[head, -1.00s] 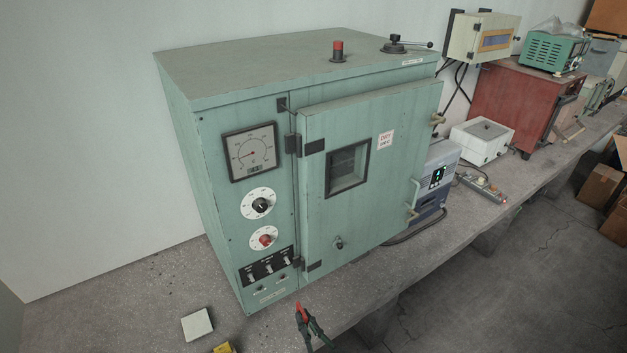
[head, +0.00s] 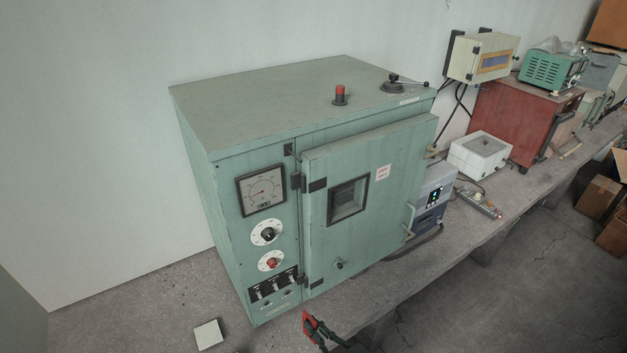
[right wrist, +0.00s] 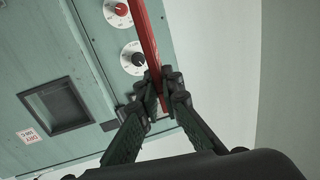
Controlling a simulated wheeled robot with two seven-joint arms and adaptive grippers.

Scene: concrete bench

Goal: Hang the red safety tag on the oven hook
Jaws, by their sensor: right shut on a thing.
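The green oven (head: 225,195) stands on the bench with its door (head: 385,200) shut or nearly so. A small dark fitting (head: 289,149), which looks like the hook, is on its front beside the door's upper left corner. The red safety tag (head: 309,324) is low in the head view, in front of the oven. My right gripper (head: 318,337) is shut on it. In the right wrist view my gripper (right wrist: 164,95) pinches the tag (right wrist: 148,35), seen nearly edge-on as a long red strip. Oven dials show behind it. My left gripper is not in view.
A pale square block (head: 208,335) lies on the bench at the oven's front left. A blue-grey instrument (head: 432,200), a white box (head: 480,153) and a red cabinet (head: 520,110) stand to the right. The air before the oven front looks clear.

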